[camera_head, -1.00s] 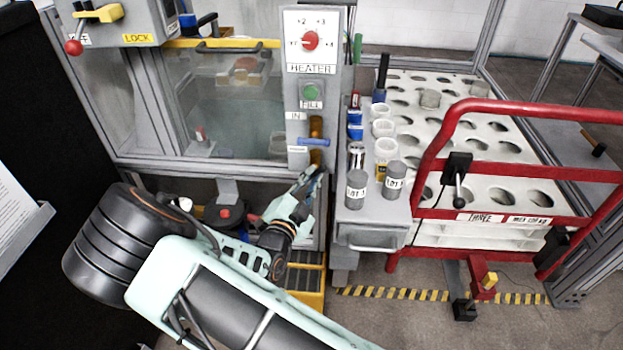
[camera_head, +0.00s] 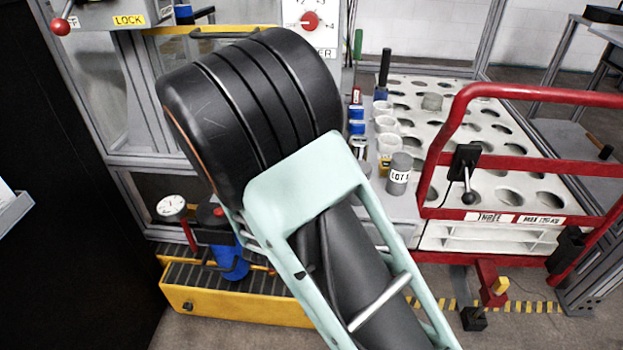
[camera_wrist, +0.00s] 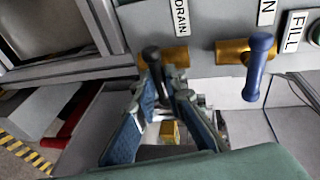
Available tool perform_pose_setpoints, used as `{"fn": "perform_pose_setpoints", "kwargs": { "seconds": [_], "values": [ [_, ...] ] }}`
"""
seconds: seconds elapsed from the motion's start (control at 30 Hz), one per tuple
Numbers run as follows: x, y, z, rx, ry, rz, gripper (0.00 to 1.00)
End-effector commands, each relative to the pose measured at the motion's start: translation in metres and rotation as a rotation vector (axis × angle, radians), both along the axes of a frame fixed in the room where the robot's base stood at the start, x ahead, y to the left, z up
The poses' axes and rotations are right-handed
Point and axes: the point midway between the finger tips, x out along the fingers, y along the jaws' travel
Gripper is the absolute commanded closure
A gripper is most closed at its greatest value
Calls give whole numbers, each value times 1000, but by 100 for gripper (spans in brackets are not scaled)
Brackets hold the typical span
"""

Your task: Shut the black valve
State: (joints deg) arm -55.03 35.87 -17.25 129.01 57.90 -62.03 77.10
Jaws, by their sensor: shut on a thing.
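The black valve (camera_wrist: 151,54) shows in the wrist view as a black handle at a brass pipe stub (camera_wrist: 177,56), under the DRAIN label. My gripper (camera_wrist: 163,84) is shut on the black handle, with its two fingers at the handle's lower part. The handle's rounded end sticks out above the fingertips. The handle's exact angle to the pipe is hard to tell. In the head view my arm hides both the gripper and the valve.
A blue valve handle (camera_wrist: 258,65) hangs just right of the black one. A red-railed cart (camera_head: 530,112) and a white rack with holes (camera_head: 470,125) stand right. A yellow-edged step (camera_head: 230,308) with a gauge (camera_head: 172,207) above it is lower left.

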Motion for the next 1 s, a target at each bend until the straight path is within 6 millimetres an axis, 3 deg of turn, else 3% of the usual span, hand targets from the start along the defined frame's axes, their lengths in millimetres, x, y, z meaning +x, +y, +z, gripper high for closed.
{"fn": "perform_pose_setpoints", "kwargs": {
  "seconds": [0.67,0.7,0.8,1.0],
  "values": [
    [0,0,0,61,-2,1,100],
    [0,0,0,60,-1,1,84],
    [0,0,0,60,-1,0,73],
    [0,0,0,60,-1,0,71]
  ]
}}
